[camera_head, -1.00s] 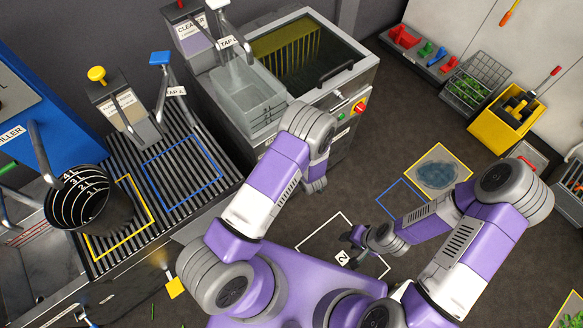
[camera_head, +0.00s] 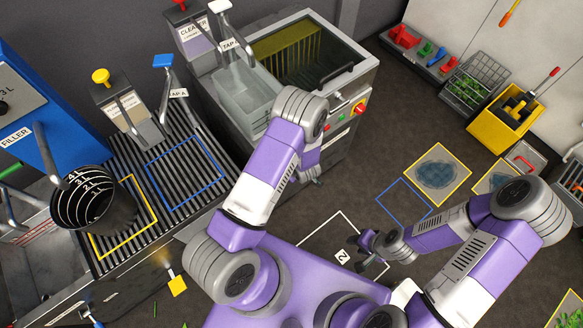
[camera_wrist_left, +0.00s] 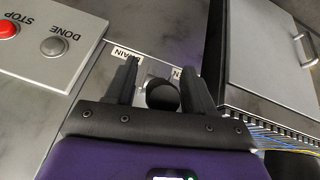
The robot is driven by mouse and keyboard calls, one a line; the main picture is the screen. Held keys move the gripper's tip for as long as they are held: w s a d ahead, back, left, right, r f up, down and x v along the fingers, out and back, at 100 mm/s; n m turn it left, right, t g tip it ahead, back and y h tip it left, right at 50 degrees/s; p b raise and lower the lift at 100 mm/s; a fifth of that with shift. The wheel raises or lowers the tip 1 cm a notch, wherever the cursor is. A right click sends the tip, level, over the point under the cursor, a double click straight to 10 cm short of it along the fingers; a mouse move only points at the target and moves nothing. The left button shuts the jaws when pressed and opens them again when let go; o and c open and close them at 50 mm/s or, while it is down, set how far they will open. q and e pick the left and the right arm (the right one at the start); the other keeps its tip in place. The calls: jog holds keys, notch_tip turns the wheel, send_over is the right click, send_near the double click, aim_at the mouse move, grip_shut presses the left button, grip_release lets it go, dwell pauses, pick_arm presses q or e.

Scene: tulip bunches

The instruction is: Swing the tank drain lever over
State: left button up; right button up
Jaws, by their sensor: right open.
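In the left wrist view, a round black knob (camera_wrist_left: 162,94), likely the drain lever's end, sits between the two fingers of my left gripper (camera_wrist_left: 160,80). The fingers are apart with a gap visible on each side of the knob; contact is not shown. A label reading "DRAIN" (camera_wrist_left: 127,52) lies just beyond the fingers, and a second label is partly covered. The lever's arm is hidden. In the head view, the steel tank (camera_head: 348,82) stands at upper middle, and my left gripper is mostly hidden beside its front. My right gripper (camera_head: 372,252) is open and empty over the floor.
A panel with a red STOP button (camera_wrist_left: 8,28) and a grey DONE button (camera_wrist_left: 54,46) is left of my left fingers. A metal door with a handle (camera_wrist_left: 306,48) is at right. A black bucket (camera_head: 112,212) stands on the slatted bench.

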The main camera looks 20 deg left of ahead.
pick_arm(q)
jog(key=shift+o, duration=0.3)
jog(key=p+v, duration=0.2)
jog(key=v, duration=0.5)
jog(key=shift+r, duration=0.25)
jog(key=shift+s+d, duration=0.1)
jog(key=s+d+m+g+h, duration=0.1)
jog(key=s+d+m+h, duration=0.3)
jog(key=s, duration=0.3)
jog(key=s+d+m+g+h, duration=0.2)
jog(key=s+d+m+h, duration=0.2)
jog(key=s+m, duration=0.3)
jog(key=shift+s+d+m+h, duration=0.3)
jog(key=shift+s+d+h, duration=0.1)
jog(key=shift+s+d, duration=0.15)
